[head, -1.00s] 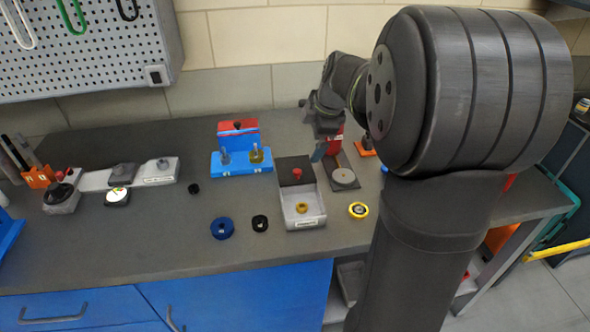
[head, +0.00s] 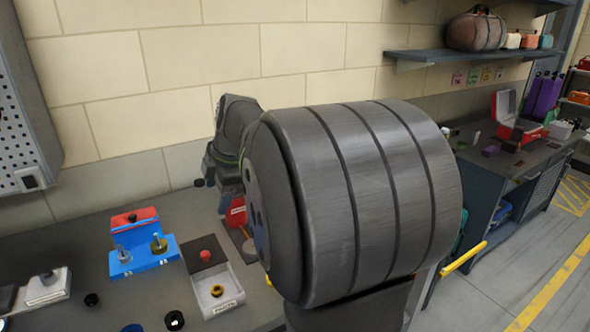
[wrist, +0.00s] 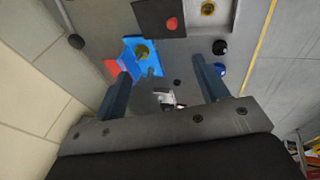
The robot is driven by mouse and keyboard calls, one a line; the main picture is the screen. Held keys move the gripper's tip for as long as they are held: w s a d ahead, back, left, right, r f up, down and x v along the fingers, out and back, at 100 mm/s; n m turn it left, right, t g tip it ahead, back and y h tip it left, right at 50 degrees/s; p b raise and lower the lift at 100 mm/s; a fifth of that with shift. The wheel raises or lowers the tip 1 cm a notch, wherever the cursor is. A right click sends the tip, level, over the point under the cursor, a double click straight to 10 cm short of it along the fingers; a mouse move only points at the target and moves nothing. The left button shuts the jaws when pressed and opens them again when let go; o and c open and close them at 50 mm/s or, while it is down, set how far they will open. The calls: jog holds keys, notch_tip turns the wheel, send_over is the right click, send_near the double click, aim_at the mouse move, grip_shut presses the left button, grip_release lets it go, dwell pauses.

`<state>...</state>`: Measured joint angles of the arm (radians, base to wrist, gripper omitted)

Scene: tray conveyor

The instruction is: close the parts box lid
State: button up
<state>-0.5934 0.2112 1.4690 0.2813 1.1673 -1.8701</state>
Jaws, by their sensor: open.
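The parts box (head: 222,307) stands on the bench, a pale tray with a label on its front. Its dark lid (head: 196,263) with a red knob (head: 206,256) is at the back of the box, leaving the front part open. A brass ring (head: 217,290) lies inside. The wrist view shows the lid (wrist: 147,14) and the open box (wrist: 222,22) cut by the top edge. My gripper (wrist: 163,68) is open, with nothing between its fingers, apart from the lid. In the head view my arm largely hides it.
A blue fixture (head: 143,258) with two posts and a red block stands left of the box. A red object (head: 237,212) stands behind, near my arm. Wall tiles rise behind the bench.

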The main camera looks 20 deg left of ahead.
jog(key=shift+a+f, duration=0.15)
jog(key=c, duration=0.7)
jog(key=shift+w+a+f+m, duration=0.15)
jog(key=shift+a+f+m, duration=0.6)
jog(key=shift+m, duration=0.45)
grip_shut()
jog(key=m, duration=1.1)
send_over(197, 255)
jog(key=d, duration=0.1)
notch_tip(197, 255, down, 7)
jog(key=shift+h, duration=0.3)
jog(key=x, duration=0.9)
jog(key=shift+s+f, duration=0.2)
jog(key=shift+f, duration=0.25)
jog(key=shift+s+d+f, duration=0.1)
jog(key=shift+s+d, duration=0.1)
jog(key=shift+d, duration=0.4)
jog(key=shift+s+d+f, duration=0.1)
jog(key=shift+s+d, duration=0.05)
jog(key=shift+d, duration=0.45)
jog(key=shift+s+d+f, duration=0.15)
jog(key=shift+s+d, duration=0.1)
jog(key=shift+d, duration=0.45)
